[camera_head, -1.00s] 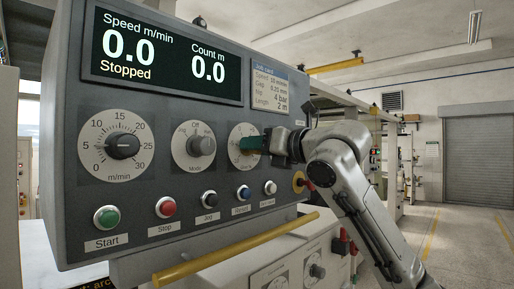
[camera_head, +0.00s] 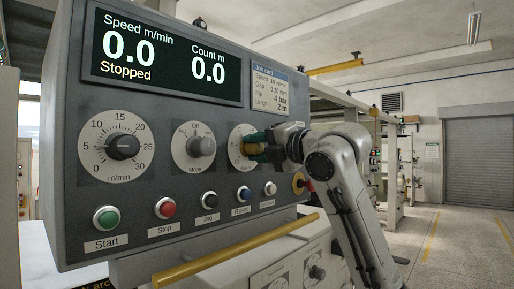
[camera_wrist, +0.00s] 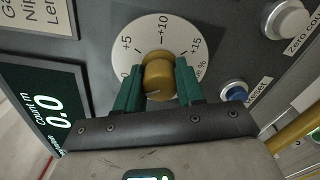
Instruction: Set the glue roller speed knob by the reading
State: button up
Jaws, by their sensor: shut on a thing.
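The knob (camera_wrist: 159,78) is yellow-brown and sits on a round white dial (camera_wrist: 143,33) marked +5, +10, +15 and %. In the wrist view my gripper (camera_wrist: 160,84) has a green finger on each side of the knob and is shut on it. Where the knob's pointer stands I cannot tell. In the head view the fingers (camera_head: 264,147) hide part of the third dial (camera_head: 236,134). The display (camera_head: 160,55) reads speed 0.0 m/min, Stopped, count 0.0 m. The job card (camera_head: 270,86) lists speed, gap, nip 4 bar and length 2 m; its speed is too small to read surely.
Below are the green Start (camera_head: 106,217), red Stop (camera_head: 165,207), black Jog (camera_head: 210,200), blue Reset (camera_head: 243,193) and white (camera_head: 270,188) buttons. A yellow rail (camera_head: 235,250) runs below.

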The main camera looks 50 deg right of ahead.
jog(key=m+p, duration=0.1)
jog(key=m, duration=0.4)
jog(key=shift+m, duration=0.3)
jog(key=m+p, duration=0.1)
jog(key=m, duration=0.4)
jog(key=m+p, duration=0.2)
jog(key=m, duration=0.4)
jog(key=shift+f+p, duration=0.1)
jog(key=shift+p, duration=0.2)
jog(key=m+p, duration=0.2)
jog(key=m, duration=0.2)
jog(key=shift+f+m, duration=0.1)
jog(key=shift+m, duration=0.2)
jog(key=shift+m+p, duration=0.45)
jog(key=shift+m, duration=0.25)
jog(key=shift+f, duration=0.1)
jog(key=o, duration=1)
